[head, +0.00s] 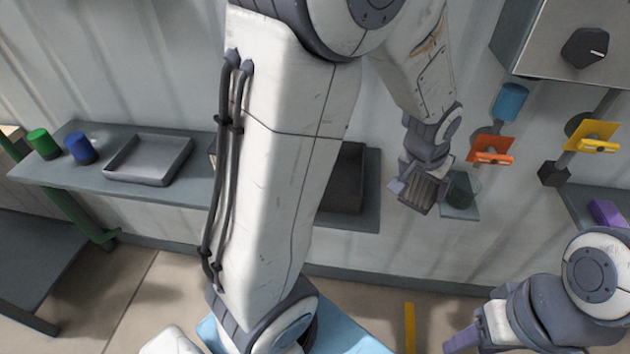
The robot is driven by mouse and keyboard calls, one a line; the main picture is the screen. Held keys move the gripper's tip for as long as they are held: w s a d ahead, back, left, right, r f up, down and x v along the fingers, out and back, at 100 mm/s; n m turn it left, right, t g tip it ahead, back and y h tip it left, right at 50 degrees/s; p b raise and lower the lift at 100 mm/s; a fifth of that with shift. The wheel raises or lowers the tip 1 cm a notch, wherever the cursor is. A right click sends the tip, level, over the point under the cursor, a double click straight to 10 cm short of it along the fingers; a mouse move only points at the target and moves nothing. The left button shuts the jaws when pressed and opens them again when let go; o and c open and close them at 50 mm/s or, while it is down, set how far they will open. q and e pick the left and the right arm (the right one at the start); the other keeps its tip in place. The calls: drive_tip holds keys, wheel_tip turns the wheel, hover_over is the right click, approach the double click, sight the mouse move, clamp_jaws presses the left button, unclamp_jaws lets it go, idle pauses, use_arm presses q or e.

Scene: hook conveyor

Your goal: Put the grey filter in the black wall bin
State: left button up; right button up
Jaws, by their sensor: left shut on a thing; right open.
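My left gripper (408,180) is shut on the grey filter (425,190), a ribbed grey block, and holds it in front of the wall right of centre. A black bin (346,180) stands on the wall shelf to the left of the gripper, apart from it. My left arm hides the bin's left part. My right gripper (462,338) is at the lower right, partly cut off by the bottom edge, open and away from the filter.
A small shelf with a dark glassy cup (463,188) is just right of the filter. Orange (491,150) and yellow (592,137) wall fittings are further right. A grey tray (150,159), blue cylinder (81,148) and green cylinder (43,144) stand on the left shelf.

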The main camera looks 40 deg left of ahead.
use_arm(q)
drive_tip(key=s+a+r+n+y+b, duration=0.1)
drive_tip(key=s+a+n+b, duration=0.15)
drive_tip(key=a, duration=0.45)
drive_tip(key=s+a+r+n+y+b, duration=0.1)
drive_tip(key=s+a+r+n, duration=0.1)
drive_tip(key=s+a+n, duration=0.3)
drive_tip(key=shift+m+g+y, duration=0.3)
drive_tip(key=shift+m, duration=0.25)
drive_tip(key=w+a+f+p, duration=0.1)
drive_tip(key=a+f, duration=0.1)
drive_tip(key=a, duration=0.2)
drive_tip(key=w+a+f+p, duration=0.1)
drive_tip(key=a+f, duration=0.1)
drive_tip(key=a, duration=0.2)
drive_tip(key=w+a+f+p, duration=0.1)
drive_tip(key=w+a+f, duration=0.1)
drive_tip(key=a, duration=0.1)
drive_tip(key=shift+a+f, duration=0.25)
drive_tip(key=shift+a, duration=0.15)
drive_tip(key=shift+a+f, duration=0.2)
drive_tip(key=shift+f+p, duration=0.3)
drive_tip(key=shift+f, duration=0.1)
drive_tip(key=shift+w+f, duration=0.1)
drive_tip(key=shift+f, duration=1.5)
use_arm(e)
drive_tip(key=shift+f, duration=0.75)
